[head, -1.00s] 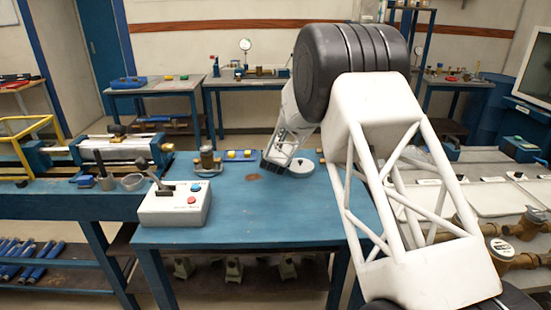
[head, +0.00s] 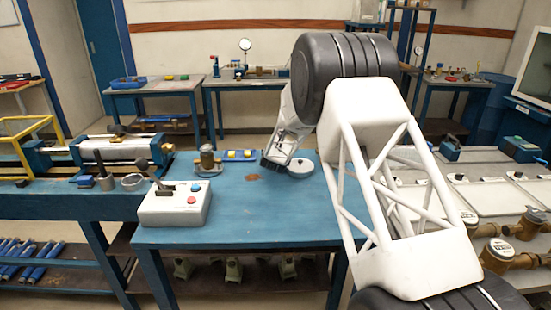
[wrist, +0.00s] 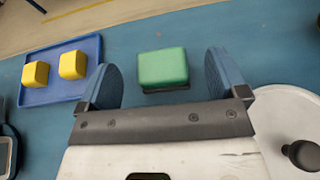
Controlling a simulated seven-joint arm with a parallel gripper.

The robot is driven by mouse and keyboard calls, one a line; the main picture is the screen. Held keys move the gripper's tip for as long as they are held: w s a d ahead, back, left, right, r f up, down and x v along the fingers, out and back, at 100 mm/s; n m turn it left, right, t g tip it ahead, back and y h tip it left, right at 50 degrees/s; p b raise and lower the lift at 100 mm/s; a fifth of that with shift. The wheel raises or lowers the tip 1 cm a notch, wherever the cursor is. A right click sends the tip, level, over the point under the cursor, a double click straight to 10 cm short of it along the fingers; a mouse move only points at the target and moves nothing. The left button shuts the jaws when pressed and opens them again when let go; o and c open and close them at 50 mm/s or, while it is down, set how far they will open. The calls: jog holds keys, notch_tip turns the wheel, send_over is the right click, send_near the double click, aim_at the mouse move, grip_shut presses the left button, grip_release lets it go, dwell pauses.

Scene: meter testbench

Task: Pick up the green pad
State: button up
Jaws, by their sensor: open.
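The green pad (wrist: 163,68) is a small block with a dark base. It lies on the blue table in the wrist view, between the two blue fingers but beyond the gripper's body. My gripper (wrist: 161,76) is open, with one finger on each side of the pad and visible gaps between. In the head view my gripper (head: 274,162) is low over the far part of the blue table (head: 260,215); the pad cannot be made out there, probably hidden by the gripper.
A blue tray (wrist: 88,91) with two yellow cubes (wrist: 73,65) lies left of the pad. A round white lidded thing (head: 300,168) with a dark knob stands right of my gripper.

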jog(key=shift+x, duration=2.15)
jog(key=c, duration=1)
